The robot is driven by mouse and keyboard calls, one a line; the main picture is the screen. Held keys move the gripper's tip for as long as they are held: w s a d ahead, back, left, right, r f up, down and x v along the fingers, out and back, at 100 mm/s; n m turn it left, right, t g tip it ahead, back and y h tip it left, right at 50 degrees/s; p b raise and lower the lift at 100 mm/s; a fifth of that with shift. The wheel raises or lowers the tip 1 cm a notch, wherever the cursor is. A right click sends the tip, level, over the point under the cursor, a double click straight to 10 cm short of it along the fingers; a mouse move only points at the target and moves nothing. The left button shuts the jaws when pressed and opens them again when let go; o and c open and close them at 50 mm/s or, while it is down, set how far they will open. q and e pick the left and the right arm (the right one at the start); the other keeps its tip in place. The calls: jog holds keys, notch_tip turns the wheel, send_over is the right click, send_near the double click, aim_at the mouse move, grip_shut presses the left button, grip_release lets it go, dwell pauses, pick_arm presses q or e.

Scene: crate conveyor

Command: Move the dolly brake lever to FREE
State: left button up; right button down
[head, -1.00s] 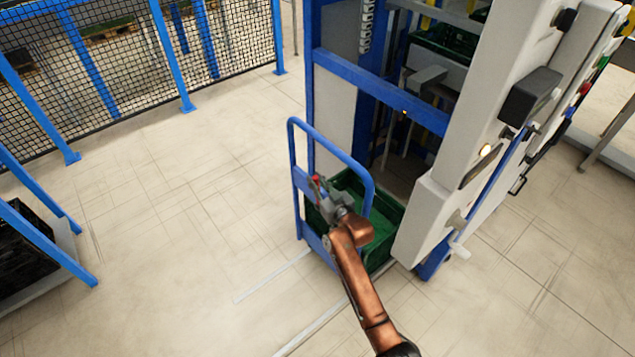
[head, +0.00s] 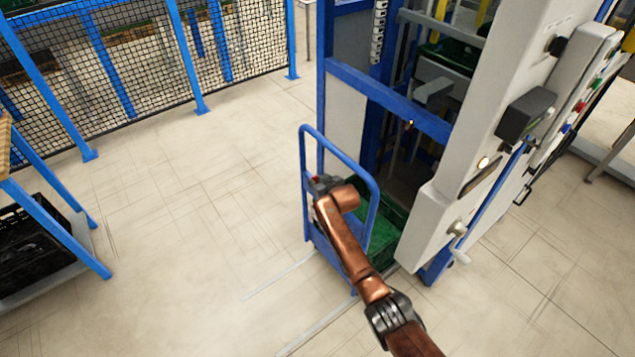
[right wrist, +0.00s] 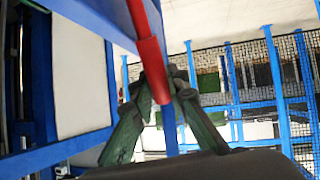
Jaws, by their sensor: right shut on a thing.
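The blue dolly (head: 340,147) stands on the floor in front of the blue-framed machine, with a green crate (head: 390,240) on it. The red brake lever (head: 315,179) is at the dolly's left side, mostly hidden by my right gripper (head: 322,186) in the head view. In the right wrist view the lever's red handle (right wrist: 150,55) runs down between the fingers of my right gripper (right wrist: 160,84), which is shut on it. No FREE marking is readable, so I cannot tell the lever's setting. My left gripper is not in view.
The blue-framed machine (head: 390,97) and a white panel column (head: 450,205) stand close to the dolly's right. A mesh fence (head: 140,70) runs behind. A black crate (head: 30,250) sits on a rack at left. The floor between is clear.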

jog(key=shift+w+a+f, duration=0.15)
jog(key=shift+w, duration=0.05)
dwell(0.4)
jog(key=c, duration=1.8)
grip_release()
jog(key=shift+c, duration=0.2)
jog(key=v, duration=1.2)
jog(key=shift+a+r, duration=0.15)
jog(key=shift+r, duration=0.05)
jog(key=shift+c, duration=0.2)
